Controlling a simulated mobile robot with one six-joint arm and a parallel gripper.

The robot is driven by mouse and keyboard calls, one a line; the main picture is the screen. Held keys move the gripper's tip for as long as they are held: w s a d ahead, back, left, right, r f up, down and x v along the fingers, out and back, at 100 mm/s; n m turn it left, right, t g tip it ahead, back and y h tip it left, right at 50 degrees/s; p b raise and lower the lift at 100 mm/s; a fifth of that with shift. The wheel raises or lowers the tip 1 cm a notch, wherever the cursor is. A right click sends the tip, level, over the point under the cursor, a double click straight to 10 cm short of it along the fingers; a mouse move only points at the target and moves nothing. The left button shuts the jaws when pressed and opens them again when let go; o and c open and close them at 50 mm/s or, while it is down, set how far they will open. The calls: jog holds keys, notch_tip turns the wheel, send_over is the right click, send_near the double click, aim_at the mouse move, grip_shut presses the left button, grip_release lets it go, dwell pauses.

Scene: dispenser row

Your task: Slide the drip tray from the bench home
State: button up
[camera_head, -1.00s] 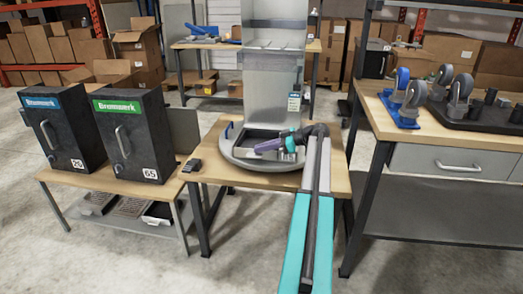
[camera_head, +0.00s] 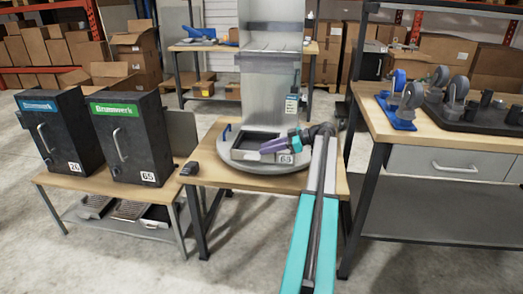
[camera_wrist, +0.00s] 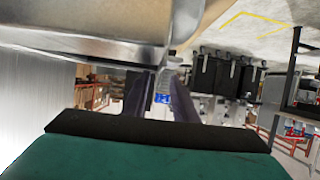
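The drip tray (camera_head: 262,139) shows as a dark, shallow shape in the round grey base of a tall steel dispenser (camera_head: 268,85) on the middle bench. My gripper (camera_head: 262,148), with purple fingers, reaches in from the right over the base and hides part of the tray. The fingers look apart, with background showing between them in the wrist view (camera_wrist: 160,95). I see nothing held. A large metal surface fills the wrist view's upper left. Whether the tray is fully seated is hidden.
Two black dispensers, labelled 26 (camera_head: 63,130) and 65 (camera_head: 130,137), stand on the low left bench, with trays on its lower shelf. A small black item (camera_head: 189,168) lies at the middle bench's left edge. The right workbench (camera_head: 450,140) holds casters.

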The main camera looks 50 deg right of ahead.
jog(key=v, duration=1)
jog(key=shift+p, duration=0.35)
jog(key=shift+r, duration=0.15)
